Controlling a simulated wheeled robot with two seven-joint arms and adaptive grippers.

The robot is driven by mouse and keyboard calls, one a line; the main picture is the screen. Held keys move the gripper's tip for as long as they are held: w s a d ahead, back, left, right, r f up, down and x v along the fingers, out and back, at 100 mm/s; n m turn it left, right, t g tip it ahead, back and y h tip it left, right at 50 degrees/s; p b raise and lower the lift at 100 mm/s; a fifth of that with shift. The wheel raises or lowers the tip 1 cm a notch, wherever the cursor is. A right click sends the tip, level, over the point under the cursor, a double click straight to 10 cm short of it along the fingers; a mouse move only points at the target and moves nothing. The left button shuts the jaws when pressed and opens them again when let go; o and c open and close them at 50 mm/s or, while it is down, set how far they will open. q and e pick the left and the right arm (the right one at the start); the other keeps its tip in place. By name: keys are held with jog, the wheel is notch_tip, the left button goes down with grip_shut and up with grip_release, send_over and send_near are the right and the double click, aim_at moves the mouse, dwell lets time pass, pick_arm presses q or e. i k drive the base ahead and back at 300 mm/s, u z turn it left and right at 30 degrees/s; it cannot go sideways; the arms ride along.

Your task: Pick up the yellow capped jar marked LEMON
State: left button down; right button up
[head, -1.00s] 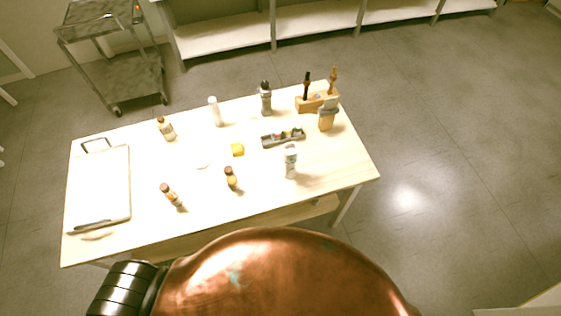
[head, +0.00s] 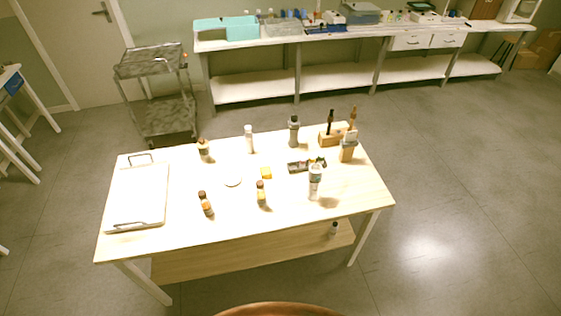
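No cap or label can be read as the yellow capped LEMON jar at this size. Several small amber bottles with dark brown caps stand on the table: one at the back left (head: 203,150), one at the front left (head: 206,204), and one near the middle with a yellowish body (head: 261,194). A small yellow-orange item (head: 266,173) lies near the table's middle; I cannot tell what it is. Neither of my grippers is in view.
The light wooden table (head: 235,228) also bears a white tray (head: 138,197), a white bottle (head: 249,139), a grey bottle (head: 294,131), a clear bottle (head: 315,183), a wooden holder (head: 334,134) and a small dark rack (head: 305,166). A metal cart (head: 165,122) stands behind left.

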aim_at(312, 158)
jog(key=u, duration=0.25)
jog(key=i, duration=1)
